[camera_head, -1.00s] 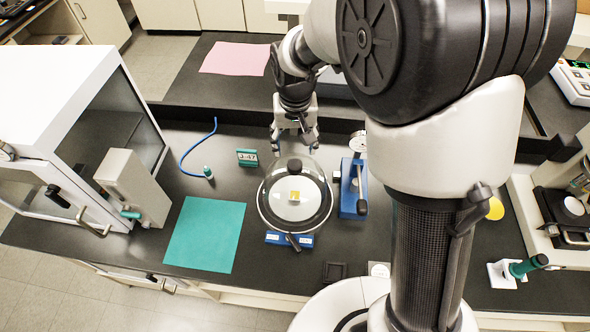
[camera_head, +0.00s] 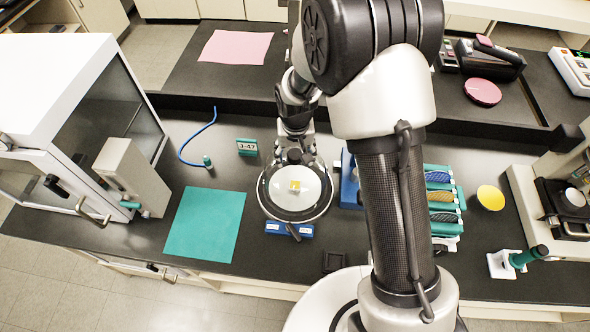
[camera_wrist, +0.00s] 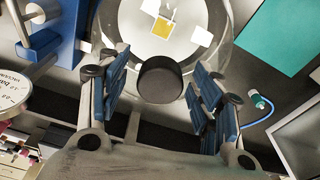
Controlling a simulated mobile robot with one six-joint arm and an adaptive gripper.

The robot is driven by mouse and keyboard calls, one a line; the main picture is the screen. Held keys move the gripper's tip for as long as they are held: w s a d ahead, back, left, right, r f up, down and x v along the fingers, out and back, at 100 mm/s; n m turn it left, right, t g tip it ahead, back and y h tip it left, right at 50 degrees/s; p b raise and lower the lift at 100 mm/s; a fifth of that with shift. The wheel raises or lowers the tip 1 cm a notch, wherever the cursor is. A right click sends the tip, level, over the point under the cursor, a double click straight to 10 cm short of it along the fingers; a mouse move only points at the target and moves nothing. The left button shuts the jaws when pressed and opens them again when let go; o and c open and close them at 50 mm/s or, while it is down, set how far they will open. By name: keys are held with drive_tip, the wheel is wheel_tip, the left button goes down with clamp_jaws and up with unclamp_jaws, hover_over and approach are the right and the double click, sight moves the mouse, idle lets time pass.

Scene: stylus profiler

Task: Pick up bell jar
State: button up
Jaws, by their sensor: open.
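The bell jar (camera_head: 271,205) is a clear glass dome with a black knob on top, standing over a round white plate that holds a small yellow square. The black knob (camera_wrist: 160,79) shows large in the wrist view, and the clear dome curves around it. My gripper (camera_head: 297,160) is at the knob, at the far side of the jar. In the wrist view my gripper (camera_wrist: 160,95) is open, with one blue-padded finger on each side of the knob. A gap shows between the knob and each finger.
A blue stand (camera_head: 349,180) is close on the jar's right. A teal mat (camera_head: 205,229) lies at left, with a small J-47 sign (camera_head: 247,146) behind it. A blue base with labels (camera_head: 289,229) is in front. A white cabinet (camera_head: 75,130) stands far left.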

clamp_jaws()
idle(0.8)
